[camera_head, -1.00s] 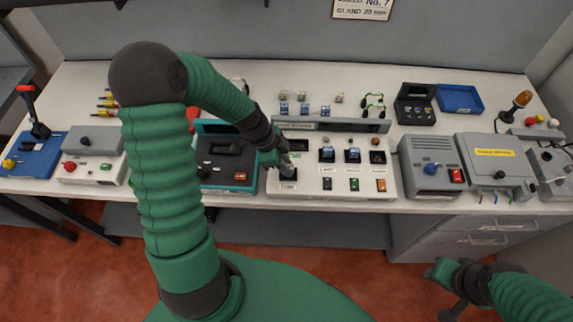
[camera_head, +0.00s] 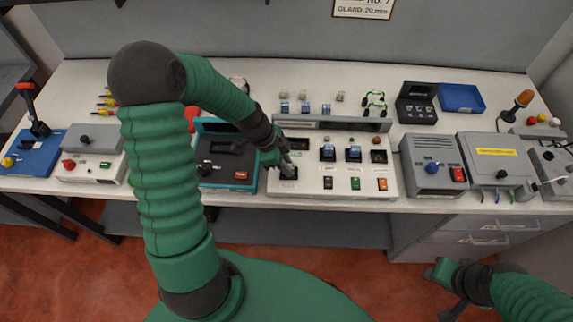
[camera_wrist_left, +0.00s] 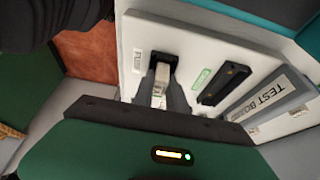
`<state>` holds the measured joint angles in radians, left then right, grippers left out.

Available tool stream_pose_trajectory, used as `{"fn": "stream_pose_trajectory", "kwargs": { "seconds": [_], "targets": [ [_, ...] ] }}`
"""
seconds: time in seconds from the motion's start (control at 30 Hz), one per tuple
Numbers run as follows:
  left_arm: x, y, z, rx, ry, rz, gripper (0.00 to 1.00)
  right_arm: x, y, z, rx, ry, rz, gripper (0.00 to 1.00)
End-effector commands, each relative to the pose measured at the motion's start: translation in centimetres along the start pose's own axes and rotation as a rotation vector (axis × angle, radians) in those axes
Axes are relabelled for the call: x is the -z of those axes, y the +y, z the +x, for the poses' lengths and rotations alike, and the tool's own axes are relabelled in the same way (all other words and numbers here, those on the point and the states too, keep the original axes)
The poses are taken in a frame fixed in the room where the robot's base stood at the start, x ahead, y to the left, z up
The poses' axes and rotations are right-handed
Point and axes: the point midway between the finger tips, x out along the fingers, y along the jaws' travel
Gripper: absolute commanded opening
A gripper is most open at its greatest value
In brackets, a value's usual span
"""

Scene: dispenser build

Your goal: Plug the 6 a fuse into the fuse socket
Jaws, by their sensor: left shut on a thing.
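My left gripper (camera_head: 288,170) is over the left front part of the white test board (camera_head: 310,185). In the left wrist view its two grey fingers (camera_wrist_left: 163,93) are shut on a small clear-and-white fuse (camera_wrist_left: 160,86). The fuse is at the black fuse socket (camera_wrist_left: 165,61), beside a small "FUSE" label. I cannot tell how deep it sits, as the fingers hide its lower end. Its rating is not readable. My right gripper (camera_head: 452,288) is low at the right, away from the bench, and its jaw opening is unclear.
Blue-topped fuses (camera_head: 327,153) stand in other sockets of the board. Several loose fuses (camera_head: 304,107) lie behind it. A teal-framed device (camera_head: 225,172) stands close on the left, and a grey box with a blue knob (camera_head: 430,166) on the right.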

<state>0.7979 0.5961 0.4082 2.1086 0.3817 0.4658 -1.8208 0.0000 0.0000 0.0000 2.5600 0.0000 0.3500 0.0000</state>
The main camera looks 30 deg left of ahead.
Motion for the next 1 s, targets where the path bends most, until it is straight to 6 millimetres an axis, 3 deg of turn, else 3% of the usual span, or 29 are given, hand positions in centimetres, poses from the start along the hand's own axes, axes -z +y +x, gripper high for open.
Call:
{"fn": "stream_pose_trajectory", "kwargs": {
  "seconds": [1.0],
  "targets": [
    [-0.3,0.6,1.2,-0.017,0.000,-0.001,0.00,-0.2,0.0,0.8,0.000,0.000,0.000,0.36]
  ]
}}
